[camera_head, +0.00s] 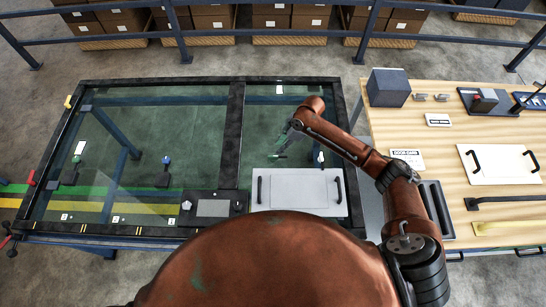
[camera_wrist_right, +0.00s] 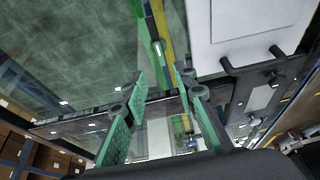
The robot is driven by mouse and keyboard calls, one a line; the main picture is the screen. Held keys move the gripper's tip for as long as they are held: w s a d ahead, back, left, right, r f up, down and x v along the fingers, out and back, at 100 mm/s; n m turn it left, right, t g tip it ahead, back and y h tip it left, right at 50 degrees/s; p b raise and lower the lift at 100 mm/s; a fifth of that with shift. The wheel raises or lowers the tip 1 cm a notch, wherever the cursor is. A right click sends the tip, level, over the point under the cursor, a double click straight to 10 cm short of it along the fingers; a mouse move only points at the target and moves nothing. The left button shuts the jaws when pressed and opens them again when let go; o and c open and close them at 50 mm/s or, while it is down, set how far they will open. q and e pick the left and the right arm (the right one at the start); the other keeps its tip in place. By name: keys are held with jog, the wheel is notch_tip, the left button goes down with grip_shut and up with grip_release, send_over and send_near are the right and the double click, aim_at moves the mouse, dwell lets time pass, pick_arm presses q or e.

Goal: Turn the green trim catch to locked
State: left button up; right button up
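My right gripper (camera_head: 280,155) hangs over the glass panel, above the white hatch. In the right wrist view its two green-padded fingers (camera_wrist_right: 161,82) are apart, with nothing between them. A small green catch with a pale mark (camera_wrist_right: 158,47) shows beyond the fingertips, apart from them. It seems to be the small pale-topped catch (camera_head: 319,157) right of the gripper in the head view, but I cannot be sure. Its lock setting is too small to read. My left gripper is out of view.
A blue-topped catch (camera_head: 165,161) and a dark catch (camera_head: 71,168) stand on the left glass. A white hatch with black handles (camera_head: 299,190) lies near the front, beside a dark panel with a screen (camera_head: 213,208). A wooden table (camera_head: 445,195) stands right.

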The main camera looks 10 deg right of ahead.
aim_at(273, 156)
jog(key=x, duration=0.9)
jog(key=shift+s+d+f+b, duration=0.1)
jog(key=shift+d+f+b, duration=0.1)
jog(key=shift+b, duration=0.15)
grip_shut()
